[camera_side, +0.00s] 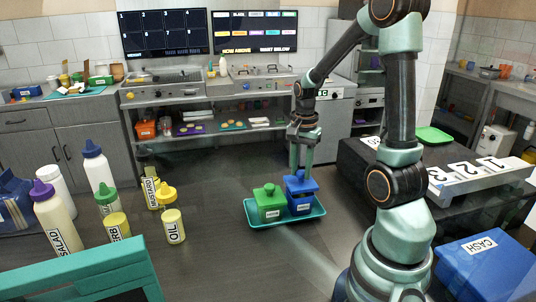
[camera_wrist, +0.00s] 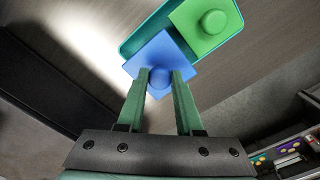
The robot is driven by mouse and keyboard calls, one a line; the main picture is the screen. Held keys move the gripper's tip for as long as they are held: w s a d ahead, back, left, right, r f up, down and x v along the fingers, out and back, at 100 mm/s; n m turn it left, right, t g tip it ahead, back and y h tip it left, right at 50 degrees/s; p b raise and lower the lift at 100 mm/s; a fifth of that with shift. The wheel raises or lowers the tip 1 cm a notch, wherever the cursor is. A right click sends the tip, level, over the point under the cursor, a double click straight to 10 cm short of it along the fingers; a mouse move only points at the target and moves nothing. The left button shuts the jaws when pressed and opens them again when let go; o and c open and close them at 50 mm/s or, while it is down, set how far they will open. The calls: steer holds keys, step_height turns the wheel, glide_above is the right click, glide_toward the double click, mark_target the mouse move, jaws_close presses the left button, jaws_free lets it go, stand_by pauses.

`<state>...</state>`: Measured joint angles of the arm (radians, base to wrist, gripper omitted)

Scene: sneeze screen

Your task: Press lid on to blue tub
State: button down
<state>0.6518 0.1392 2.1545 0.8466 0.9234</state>
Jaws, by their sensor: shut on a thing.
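The blue tub (camera_side: 299,206) stands in a teal tray (camera_side: 262,226) on the dark counter. The blue lid (camera_side: 307,186) sits at the top of the tub and looks slightly tilted; whether it is fully seated I cannot tell. The lid is a square with a round knob in the wrist view (camera_wrist: 166,54). My gripper (camera_side: 300,172) is right above the tub, pointing down, with its green fingers (camera_wrist: 160,78) shut on the lid's knob. A green tub with a green lid (camera_side: 269,203) stands beside it in the same tray. The blue tub's body is hidden in the wrist view.
Squeeze bottles and yellow jars, including OIL (camera_side: 173,226) and SALAD (camera_side: 55,222), stand to the left. A dark box with a numbered rack (camera_side: 478,178) is at right, with a blue CASH box (camera_side: 487,265) in front. Counter around the tray is clear.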

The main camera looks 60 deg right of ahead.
steer(key=shift+f, duration=1.3)
stand_by(3.1)
steer(key=shift+c, duration=2.4)
jaws_free()
steer(key=shift+r, duration=3.5)
steer(key=a+r+n+t, duration=0.2)
steer(key=a+r+n, duration=0.2)
steer(key=a+n, duration=0.5)
steer(key=w+a+r+n+t, duration=0.1)
steer(key=a+r+n+t, duration=0.2)
steer(key=a+n, duration=0.6)
steer(key=a+r, duration=0.1)
steer(key=a, duration=0.2)
steer(key=shift+w+r+t, duration=0.15)
steer(key=shift+r+t, duration=0.15)
